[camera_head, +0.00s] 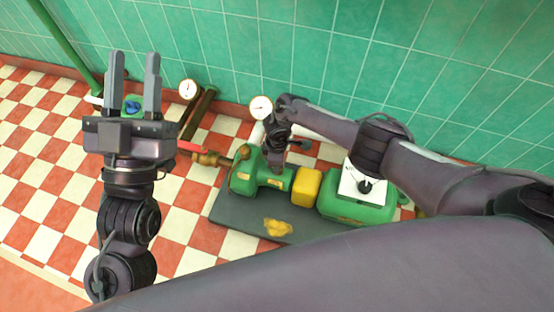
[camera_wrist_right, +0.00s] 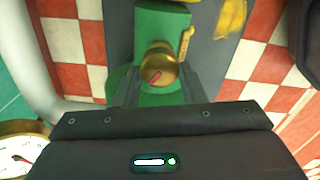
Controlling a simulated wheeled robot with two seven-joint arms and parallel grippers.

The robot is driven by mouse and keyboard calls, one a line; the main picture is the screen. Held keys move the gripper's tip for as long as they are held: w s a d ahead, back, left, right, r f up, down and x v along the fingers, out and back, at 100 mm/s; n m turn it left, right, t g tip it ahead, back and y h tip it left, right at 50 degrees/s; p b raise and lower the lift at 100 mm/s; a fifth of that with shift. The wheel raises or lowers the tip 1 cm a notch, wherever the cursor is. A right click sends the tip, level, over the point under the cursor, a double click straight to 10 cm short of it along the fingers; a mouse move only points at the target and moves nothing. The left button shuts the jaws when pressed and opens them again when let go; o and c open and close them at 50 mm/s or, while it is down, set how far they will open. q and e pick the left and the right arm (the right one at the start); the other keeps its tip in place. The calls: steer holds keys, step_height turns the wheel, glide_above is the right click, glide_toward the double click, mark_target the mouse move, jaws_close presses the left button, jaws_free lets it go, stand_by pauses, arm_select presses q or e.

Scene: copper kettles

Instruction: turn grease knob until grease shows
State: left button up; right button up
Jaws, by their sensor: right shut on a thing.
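The brass grease knob (camera_wrist_right: 158,68), with a red mark on its face, sits on the green pump body (camera_head: 243,176). My right gripper (camera_wrist_right: 160,92) is shut on the knob, its fingers at either side. In the head view my right gripper (camera_head: 277,158) reaches down over the pump, and the knob cannot be made out there. My left gripper (camera_head: 134,75) is open and empty, held up at the left with its fingers pointing up. A yellow patch (camera_head: 278,228) lies on the dark base plate (camera_head: 235,217); whether it is grease I cannot tell.
A yellow coupling (camera_head: 306,187) joins the pump to a green motor (camera_head: 350,207) with a white box (camera_head: 352,182). Gauges (camera_head: 260,107) (camera_head: 188,89) and pipes stand near the green tiled wall. A red lever (camera_head: 197,148) is left of the pump. The checkered floor is clear at left.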

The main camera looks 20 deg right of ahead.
arm_select(q)
steer(key=shift+w+f, duration=0.15)
steer(key=shift+f, duration=0.1)
arm_select(e)
steer(key=shift+d, duration=0.1)
steer(key=o, duration=1)
arm_select(q)
steer(key=shift+d, duration=0.1)
arm_select(e)
steer(key=shift+r, duration=0.1)
